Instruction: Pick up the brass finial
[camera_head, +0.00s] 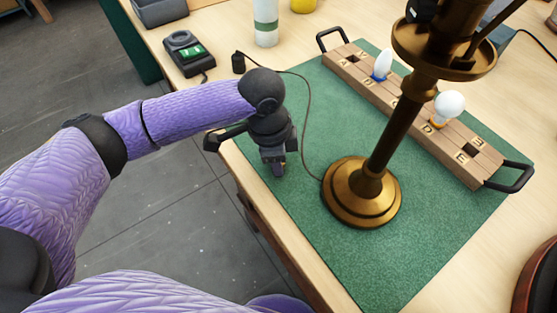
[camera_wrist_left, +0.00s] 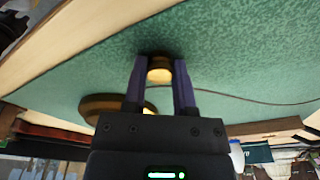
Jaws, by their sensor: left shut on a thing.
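The brass finial (camera_wrist_left: 160,70) shows in the left wrist view as a small round gold piece between the two fingers of my left gripper (camera_wrist_left: 160,82). The fingers touch it from both sides, close to the green mat. In the head view my left gripper (camera_head: 278,168) points down over the mat's left part, left of the brass lamp base. The finial is mostly hidden there by the gripper. I cannot tell whether it still touches the mat. My right gripper is not in view.
The brass lamp (camera_head: 362,195) stands on the green mat (camera_head: 420,230), its cord running left of it. A wooden bulb tray (camera_head: 405,112) with two bulbs lies behind. A black device (camera_head: 187,55) and a white bottle (camera_head: 265,25) stand at the back. The mat's front is clear.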

